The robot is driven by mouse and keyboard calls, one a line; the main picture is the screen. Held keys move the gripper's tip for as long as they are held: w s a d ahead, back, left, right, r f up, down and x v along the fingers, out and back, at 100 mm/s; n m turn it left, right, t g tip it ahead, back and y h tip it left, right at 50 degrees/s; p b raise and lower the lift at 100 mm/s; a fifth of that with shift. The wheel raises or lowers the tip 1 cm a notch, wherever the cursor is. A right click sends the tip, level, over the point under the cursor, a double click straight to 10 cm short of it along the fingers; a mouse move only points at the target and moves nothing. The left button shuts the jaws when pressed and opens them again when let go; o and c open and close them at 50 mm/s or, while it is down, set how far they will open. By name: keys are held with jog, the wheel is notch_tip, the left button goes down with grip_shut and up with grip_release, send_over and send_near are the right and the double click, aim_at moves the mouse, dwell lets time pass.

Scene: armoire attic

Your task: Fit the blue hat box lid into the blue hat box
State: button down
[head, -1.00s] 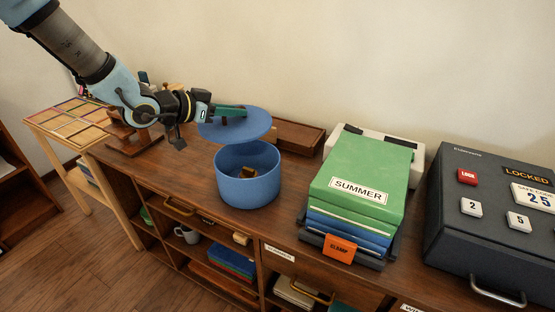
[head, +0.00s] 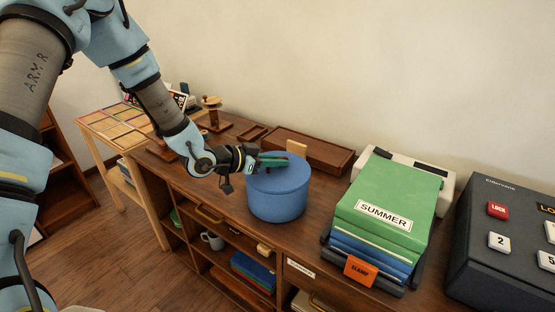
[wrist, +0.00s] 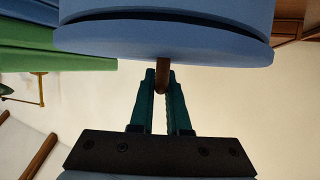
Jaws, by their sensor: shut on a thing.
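The blue hat box (head: 277,208) stands upright on the wooden cabinet top. The round blue lid (head: 291,178) lies over its opening and hides the inside. My gripper (head: 279,161) reaches in from the left above the lid. In the wrist view, the green fingers (wrist: 161,95) are shut on the lid's brown knob (wrist: 162,77). I cannot tell whether the lid is fully seated.
A clamped green and blue stack labelled SUMMER (head: 388,195) stands right of the box. A dark safe (head: 500,272) is at the far right. A shallow wooden tray (head: 325,153) lies behind the box. Open shelves (head: 225,262) are below the cabinet top.

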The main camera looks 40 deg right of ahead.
jog(key=shift+f+b, duration=0.3)
jog(key=shift+b, duration=0.05)
jog(key=c, duration=0.9)
grip_release()
jog(key=shift+r, duration=0.1)
jog(key=shift+r+p, duration=0.25)
jog(key=shift+p, duration=0.1)
jog(key=b+v, duration=0.2)
jog(key=v, duration=1)
jog(key=shift+w, duration=0.1)
